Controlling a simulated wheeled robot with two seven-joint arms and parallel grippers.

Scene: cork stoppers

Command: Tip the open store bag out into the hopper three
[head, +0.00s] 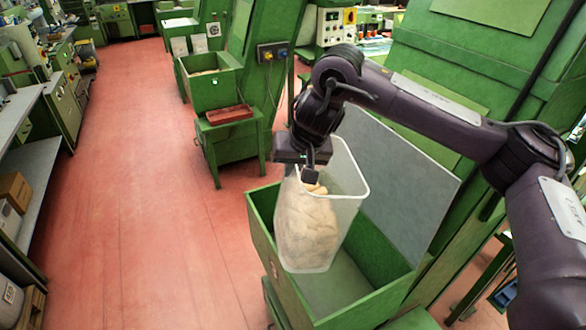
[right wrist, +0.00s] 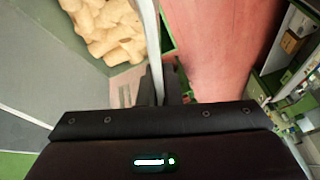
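The open store bag (head: 345,190) is a translucent, whitish, open-topped container with tan cork stoppers (head: 305,222) inside. My right gripper (head: 310,174) is shut on its rim at the left side and holds it roughly upright, mouth up. In the right wrist view the fingers (right wrist: 160,88) pinch the pale rim (right wrist: 150,40), with corks (right wrist: 105,30) heaped to the left of it. The bag hangs over the nearest green hopper (head: 268,238), whose visible floor is bare; the bag hides part of its inside. No number shows on this hopper. My left gripper is not in view.
A grey panel (head: 405,185) stands upright along the hopper's right side, below a large green machine (head: 470,75). Another green hopper (head: 210,85) and a stand with a reddish tray (head: 229,115) are farther back. The red floor aisle (head: 130,190) at left is clear.

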